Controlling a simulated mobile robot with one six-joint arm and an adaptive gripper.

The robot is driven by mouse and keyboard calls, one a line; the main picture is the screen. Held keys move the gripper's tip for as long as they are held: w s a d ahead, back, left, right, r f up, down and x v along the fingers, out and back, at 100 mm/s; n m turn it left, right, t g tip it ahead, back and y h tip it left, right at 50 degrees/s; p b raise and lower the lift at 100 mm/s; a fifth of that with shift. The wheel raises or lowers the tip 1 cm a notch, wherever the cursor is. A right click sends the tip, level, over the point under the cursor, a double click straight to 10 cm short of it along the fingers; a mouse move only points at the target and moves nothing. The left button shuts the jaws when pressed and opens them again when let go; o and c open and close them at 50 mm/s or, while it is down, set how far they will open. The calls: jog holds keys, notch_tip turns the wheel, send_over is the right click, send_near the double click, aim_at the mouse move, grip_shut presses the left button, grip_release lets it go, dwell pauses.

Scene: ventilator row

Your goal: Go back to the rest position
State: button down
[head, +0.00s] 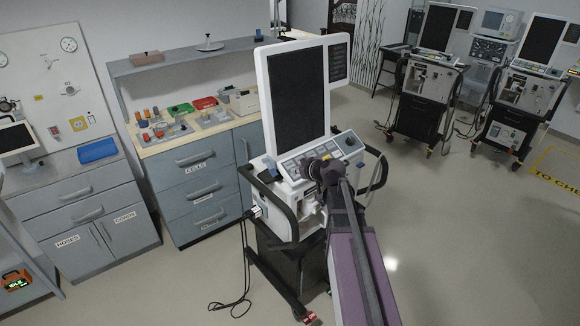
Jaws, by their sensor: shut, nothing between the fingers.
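My gripper (312,169) is a small dark shape at the far end of my purple and grey arm. It is shut and holds nothing. It appears in front of the control panel (296,165) of the near ventilator (284,200); I cannot tell whether it touches it. The ventilator is a white cart with a tall dark screen (298,98), a smaller side screen (338,61) and dark side handles. My arm hides part of its front and lower right side.
A grey drawer cabinet (203,185) with small parts and trays stands behind left. A workbench (75,195) is at far left. More ventilators (425,85) stand back right. A black cable (243,265) lies on the floor left of the near cart. The floor at right is clear.

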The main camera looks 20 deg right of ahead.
jog(key=shift+s, duration=0.25)
dwell(0.4)
jog(key=s+a+f+m+g+h, duration=0.1)
jog(key=s+a+f+g, duration=0.2)
jog(key=s, duration=0.4)
jog(key=s+a+f+m+g+h, duration=0.1)
jog(key=s+a+f+g+h, duration=0.1)
jog(key=s, duration=0.6)
jog(key=s+a+f+m+g+h, duration=0.1)
jog(key=s+a+f+m+g, duration=0.1)
jog(key=s+a+f+g, duration=0.2)
jog(key=s+a+g, duration=0.2)
jog(key=s, duration=0.1)
jog(key=shift+s, duration=0.15)
